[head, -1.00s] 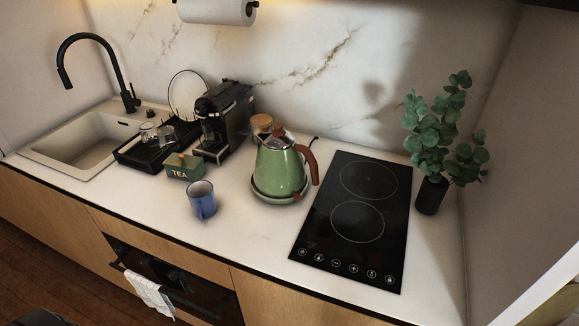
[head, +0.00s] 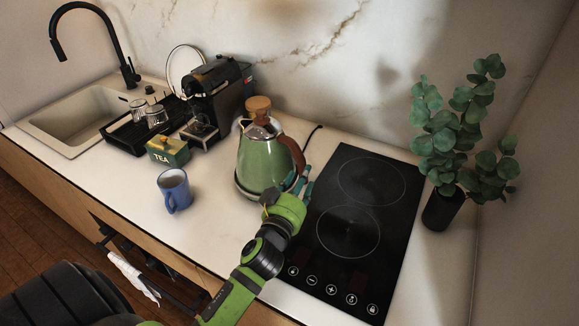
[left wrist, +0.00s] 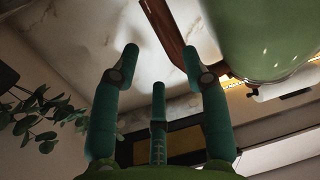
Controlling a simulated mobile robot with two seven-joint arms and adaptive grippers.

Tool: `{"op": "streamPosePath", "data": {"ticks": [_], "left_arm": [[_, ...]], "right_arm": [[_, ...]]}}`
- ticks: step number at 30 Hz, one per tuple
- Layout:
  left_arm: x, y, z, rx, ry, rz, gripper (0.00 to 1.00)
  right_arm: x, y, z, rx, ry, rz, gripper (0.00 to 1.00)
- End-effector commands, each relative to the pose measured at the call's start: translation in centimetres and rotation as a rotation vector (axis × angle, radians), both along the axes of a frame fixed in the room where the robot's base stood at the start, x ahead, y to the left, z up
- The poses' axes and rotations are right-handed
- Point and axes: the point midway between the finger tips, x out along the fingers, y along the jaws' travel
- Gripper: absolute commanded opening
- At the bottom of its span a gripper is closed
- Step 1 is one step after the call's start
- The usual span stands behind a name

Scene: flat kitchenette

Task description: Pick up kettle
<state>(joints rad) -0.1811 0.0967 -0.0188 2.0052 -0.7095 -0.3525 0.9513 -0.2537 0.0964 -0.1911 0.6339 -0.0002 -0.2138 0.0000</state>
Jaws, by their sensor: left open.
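The green kettle (head: 262,160) stands on its base on the counter, left of the black cooktop, with its brown handle (head: 292,154) on the right side. My left gripper (head: 301,182) is at the kettle's right, beside the lower end of the handle. In the left wrist view my left gripper (left wrist: 160,65) is open, its teal fingers spread with nothing between them. There the brown handle (left wrist: 170,32) shows just beyond the fingertips and the kettle's green body (left wrist: 262,35) fills the upper right. Whether a finger touches the handle cannot be told. My right gripper is not in view.
The black cooktop (head: 351,232) lies right of the kettle, with a potted plant (head: 442,207) beyond it. A blue mug (head: 174,190), a green tea box (head: 168,151) and a coffee machine (head: 216,100) stand to the left. The counter between mug and kettle is clear.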

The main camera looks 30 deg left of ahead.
Motion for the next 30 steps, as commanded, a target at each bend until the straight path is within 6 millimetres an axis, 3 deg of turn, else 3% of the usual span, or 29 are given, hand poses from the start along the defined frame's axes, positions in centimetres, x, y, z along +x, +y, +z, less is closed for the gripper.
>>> {"op": "streamPosePath", "data": {"ticks": [2,9,11,14,21,28,30], "left_arm": [[0.5,0.2,0.1,0.004,-0.002,-0.001,0.46],[2.7,0.7,0.0,0.001,-0.001,0.0,0.46],[3.5,0.9,-0.1,0.002,-0.001,-0.001,0.46],[4.7,1.2,-0.4,0.002,-0.001,0.0,0.46],[6.7,1.6,-0.7,0.001,0.0,0.0,0.46],[6.8,1.6,-0.7,0.001,0.0,0.0,0.46],[6.8,1.6,-0.7,0.001,0.0,0.0,0.18]], "right_arm": [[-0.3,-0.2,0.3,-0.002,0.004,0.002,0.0],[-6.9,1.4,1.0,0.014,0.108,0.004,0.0],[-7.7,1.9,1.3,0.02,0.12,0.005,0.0],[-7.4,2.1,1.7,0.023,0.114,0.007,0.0],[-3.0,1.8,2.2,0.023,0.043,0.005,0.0],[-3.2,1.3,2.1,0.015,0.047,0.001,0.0],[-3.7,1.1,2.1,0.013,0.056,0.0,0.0]]}}
